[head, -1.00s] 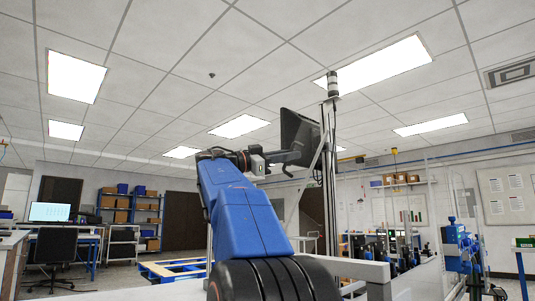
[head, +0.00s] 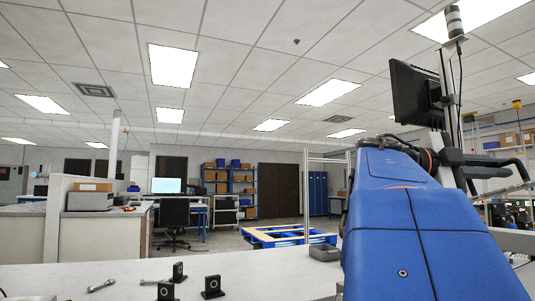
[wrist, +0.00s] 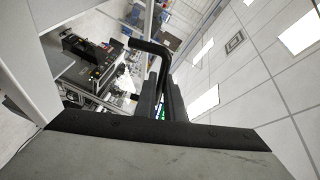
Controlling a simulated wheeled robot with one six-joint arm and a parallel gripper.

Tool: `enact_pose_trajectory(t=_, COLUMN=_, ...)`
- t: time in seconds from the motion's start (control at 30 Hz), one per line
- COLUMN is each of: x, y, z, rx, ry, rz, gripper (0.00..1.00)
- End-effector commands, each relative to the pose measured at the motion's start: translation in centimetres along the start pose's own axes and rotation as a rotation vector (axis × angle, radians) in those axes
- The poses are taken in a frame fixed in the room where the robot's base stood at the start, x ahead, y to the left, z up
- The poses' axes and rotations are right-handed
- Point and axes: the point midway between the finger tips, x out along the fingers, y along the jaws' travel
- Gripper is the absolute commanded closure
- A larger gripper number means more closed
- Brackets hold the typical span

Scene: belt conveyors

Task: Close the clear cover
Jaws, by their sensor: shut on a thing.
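My gripper (wrist: 163,92) shows in the wrist view with its dark fingers closed around part of a black bent bar handle (wrist: 151,47). In the head view my blue arm fills the right side and reaches toward the right edge, where dark parts of its end show beside a black bar; my fingertips cannot be made out there. The clear cover itself is hard to make out in both views, so how far it stands open cannot be told.
Small black blocks (head: 213,287) and a wrench (head: 102,286) lie on the pale worktop (head: 60,280) in front. A monitor (head: 417,93) on a post stands at upper right. In the wrist view, machinery (wrist: 90,60) lies at upper left.

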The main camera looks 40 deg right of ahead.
Motion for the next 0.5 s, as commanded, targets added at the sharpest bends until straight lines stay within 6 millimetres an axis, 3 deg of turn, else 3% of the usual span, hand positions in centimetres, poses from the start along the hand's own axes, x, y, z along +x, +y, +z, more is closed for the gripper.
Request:
enact_pose_trajectory(t=0.2, x=0.8, y=3.7, z=0.0, rx=0.096, ry=-0.02, rz=0.04, gripper=1.0)
enact_pose_trajectory(t=0.5, x=1.1, y=5.6, z=0.3, rx=0.151, ry=-0.033, rz=0.062, gripper=1.0)
